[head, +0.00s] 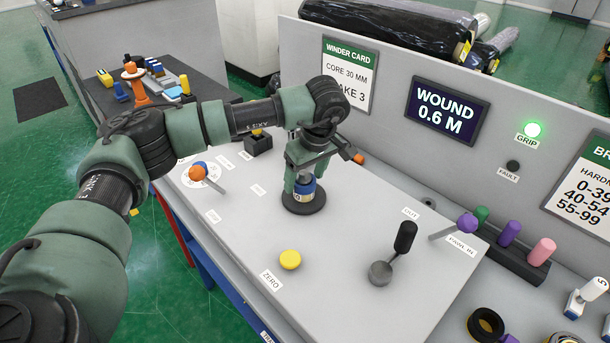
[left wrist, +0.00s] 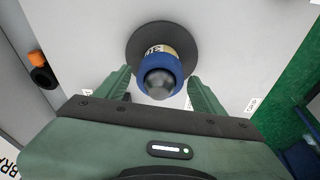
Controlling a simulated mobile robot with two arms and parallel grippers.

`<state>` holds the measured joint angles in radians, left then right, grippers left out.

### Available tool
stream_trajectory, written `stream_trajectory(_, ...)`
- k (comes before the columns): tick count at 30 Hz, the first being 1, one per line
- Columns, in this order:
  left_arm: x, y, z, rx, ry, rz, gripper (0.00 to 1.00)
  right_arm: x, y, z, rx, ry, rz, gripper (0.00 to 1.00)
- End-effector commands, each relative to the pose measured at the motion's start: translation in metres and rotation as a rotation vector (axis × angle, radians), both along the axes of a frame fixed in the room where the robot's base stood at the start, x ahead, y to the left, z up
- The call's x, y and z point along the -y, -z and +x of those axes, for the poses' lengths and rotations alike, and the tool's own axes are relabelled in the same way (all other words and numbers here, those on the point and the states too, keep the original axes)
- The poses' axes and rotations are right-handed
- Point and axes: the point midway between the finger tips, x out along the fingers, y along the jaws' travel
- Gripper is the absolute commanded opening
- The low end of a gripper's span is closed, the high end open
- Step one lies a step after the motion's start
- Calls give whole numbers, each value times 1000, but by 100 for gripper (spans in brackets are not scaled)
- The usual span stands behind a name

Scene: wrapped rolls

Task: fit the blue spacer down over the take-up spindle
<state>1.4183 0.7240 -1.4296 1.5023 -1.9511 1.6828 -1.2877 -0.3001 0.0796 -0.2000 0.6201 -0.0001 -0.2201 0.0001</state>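The blue spacer (left wrist: 163,64) is a blue ring around the take-up spindle (left wrist: 160,82), whose dark domed tip pokes out through it in the left wrist view. A tan, printed core (left wrist: 160,48) shows beyond the ring, above a dark round base (left wrist: 135,45). In the head view the spacer (head: 309,186) shows low between the green fingers, over the dark base (head: 304,203). My left gripper (left wrist: 158,85) points down over the spindle, with its fingers apart on either side of the ring and a small gap visible. My right gripper is in neither view.
On the grey panel are a yellow button (head: 290,260), a black-handled crank (head: 405,238) and a purple-knobbed lever (head: 467,223). A peg rack (head: 515,258) stands at right. An upright board carries a display (head: 445,108) reading "WOUND 0.6 M" and a lit green GRIP lamp (head: 533,129).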

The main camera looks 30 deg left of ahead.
Motion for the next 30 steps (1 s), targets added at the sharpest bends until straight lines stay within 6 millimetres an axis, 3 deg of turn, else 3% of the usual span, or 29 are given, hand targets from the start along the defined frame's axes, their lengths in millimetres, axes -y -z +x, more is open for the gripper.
stream_trajectory(11,1,-3,0,2,1,-1,75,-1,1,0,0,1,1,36)
stream_trajectory(24,17,-65,-7,2,2,-1,75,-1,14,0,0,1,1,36)
stream_trajectory(30,19,-75,-9,0,0,0,75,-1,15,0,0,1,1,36)
